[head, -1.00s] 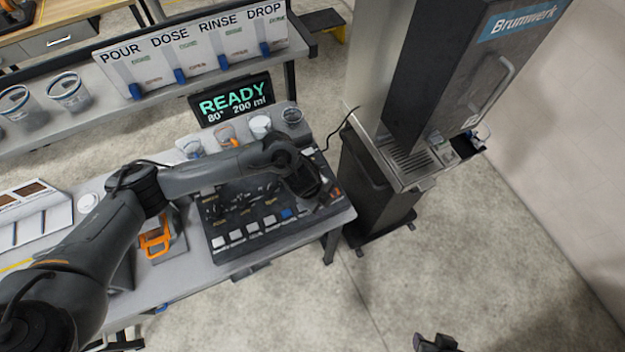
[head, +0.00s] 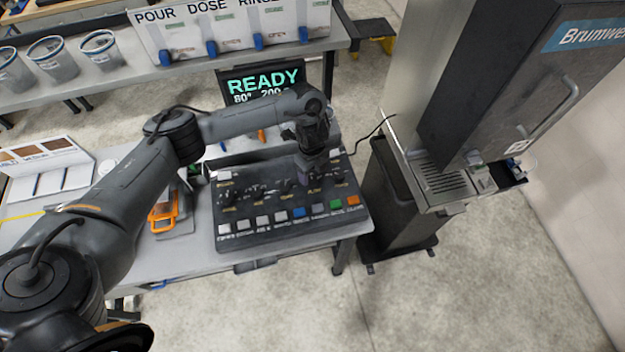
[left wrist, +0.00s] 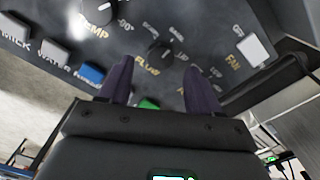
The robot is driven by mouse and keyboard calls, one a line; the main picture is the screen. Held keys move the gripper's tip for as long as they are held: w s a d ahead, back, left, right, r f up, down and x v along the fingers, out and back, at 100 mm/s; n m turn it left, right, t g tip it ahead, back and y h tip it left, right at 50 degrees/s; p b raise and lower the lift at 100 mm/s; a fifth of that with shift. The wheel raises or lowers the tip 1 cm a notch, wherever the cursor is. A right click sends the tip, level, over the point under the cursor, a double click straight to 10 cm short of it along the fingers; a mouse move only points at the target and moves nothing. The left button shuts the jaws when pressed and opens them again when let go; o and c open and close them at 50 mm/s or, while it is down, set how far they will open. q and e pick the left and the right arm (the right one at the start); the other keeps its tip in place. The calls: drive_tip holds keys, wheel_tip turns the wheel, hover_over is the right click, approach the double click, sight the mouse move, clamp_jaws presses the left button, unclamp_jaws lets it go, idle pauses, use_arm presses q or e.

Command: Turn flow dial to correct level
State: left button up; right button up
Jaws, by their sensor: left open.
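The dark control panel (head: 270,205) lies on the bench, with a row of black dials and a row of coloured buttons along its front. My left gripper (head: 312,172) points down over the right part of the panel and partly hides the dials there. In the left wrist view, the black flow dial (left wrist: 158,52) with a white pointer mark shows just beyond the fingertips, above its label. My left gripper (left wrist: 158,72) is open, its two purple-grey fingers spread either side of the label. I cannot tell whether they touch the panel. My right gripper is out of view.
A display (head: 268,86) reading READY stands behind the panel. An orange-handled item (head: 165,212) sits left of the panel. The tall Brumwerk machine (head: 500,90) stands at right.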

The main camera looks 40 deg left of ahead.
sight(312, 180)
use_arm(q)
drive_tip(key=shift+f+b, duration=0.55)
drive_tip(key=shift+f, duration=1.35)
drive_tip(key=c, duration=1)
drive_tip(key=shift+r+n+p, duration=0.2)
drive_tip(key=shift+n+p, duration=0.4)
drive_tip(key=shift+p, duration=0.35)
drive_tip(key=shift+c, duration=0.2)
drive_tip(key=n+p, duration=0.7)
drive_tip(key=p, duration=0.1)
drive_tip(key=shift+n+p, duration=0.3)
drive_tip(key=shift+p, duration=0.1)
drive_tip(key=shift+f+n+p, duration=0.15)
drive_tip(key=shift+n+p, duration=1.15)
drive_tip(key=shift+n, duration=0.3)
drive_tip(key=o, duration=1)
